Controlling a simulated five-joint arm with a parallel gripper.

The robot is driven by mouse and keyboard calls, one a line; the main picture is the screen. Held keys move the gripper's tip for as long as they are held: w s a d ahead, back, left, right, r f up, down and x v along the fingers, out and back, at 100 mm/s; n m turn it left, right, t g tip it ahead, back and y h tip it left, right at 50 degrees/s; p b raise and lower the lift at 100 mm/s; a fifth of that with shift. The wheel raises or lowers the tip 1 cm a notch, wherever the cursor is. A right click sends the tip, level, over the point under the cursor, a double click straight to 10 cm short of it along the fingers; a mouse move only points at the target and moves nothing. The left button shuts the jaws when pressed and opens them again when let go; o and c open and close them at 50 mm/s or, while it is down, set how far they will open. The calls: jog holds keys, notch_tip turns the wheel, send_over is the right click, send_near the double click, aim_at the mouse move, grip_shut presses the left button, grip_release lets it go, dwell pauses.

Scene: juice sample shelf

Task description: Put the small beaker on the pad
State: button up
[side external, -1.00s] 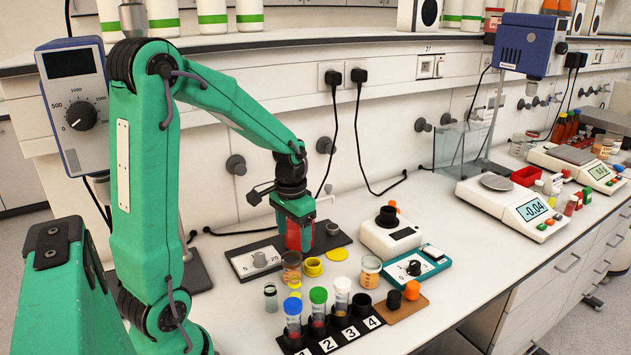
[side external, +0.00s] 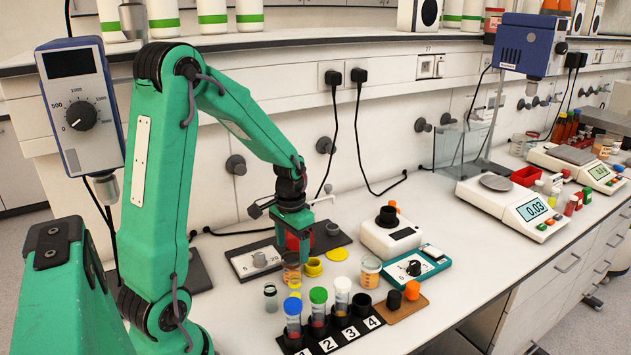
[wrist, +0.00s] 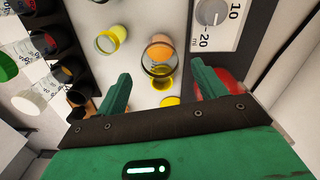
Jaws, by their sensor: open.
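My gripper (side external: 294,246) is open and empty, pointing down above the bench; in the wrist view its two fingers (wrist: 158,88) are wide apart. Beyond them stands a small beaker with orange contents (wrist: 160,45); in the side view this beaker (side external: 291,268) is just below the gripper, partly covered. A yellow ring-shaped piece (side external: 313,267) lies beside the near beaker. I cannot tell for certain which flat piece is the pad; a yellow disc (side external: 340,254) lies behind the ring.
A numbered rack with capped tubes (side external: 322,335) stands in front. A dial board (side external: 255,260) lies to the left, with a red object (side external: 294,240) behind the fingers. A white device (side external: 390,235), a green dial box (side external: 415,268) and a brown board (side external: 410,308) are to the right.

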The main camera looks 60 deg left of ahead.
aim_at(292, 256)
jog(key=shift+s+f, duration=0.1)
jog(key=shift+f, duration=2.4)
jog(key=c, duration=1.1)
jog(key=shift+c, duration=0.2)
jog(key=shift+r, duration=0.1)
jog(key=shift+r, duration=4.95)
jog(key=shift+d, duration=0.1)
